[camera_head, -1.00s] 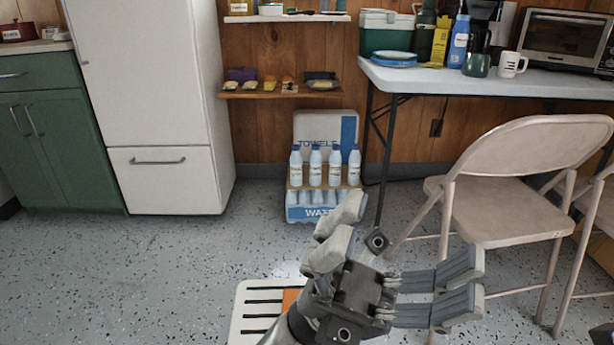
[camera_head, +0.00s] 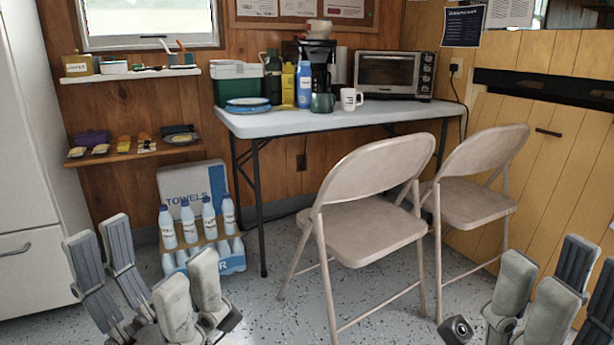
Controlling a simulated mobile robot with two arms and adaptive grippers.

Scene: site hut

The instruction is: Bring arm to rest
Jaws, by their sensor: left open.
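My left gripper (camera_head: 142,262) is at the lower left of the head view. Its grey fingers point up and stand apart, with nothing between them. It appears in front of the floor and below the water bottles. My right gripper (camera_head: 562,272) is at the lower right, partly cut off by the picture edge. Its fingers also point up and stand apart, and I see nothing held in it. The rest of both arms is below the picture.
Two folding chairs (camera_head: 374,243) stand in front of a white table (camera_head: 300,122) with a toaster oven (camera_head: 388,74). A crate of bottles (camera_head: 232,263) stands on the floor below a wooden shelf (camera_head: 138,152). A white fridge (camera_head: 30,190) is at left. Floor between my grippers and the chairs is clear.

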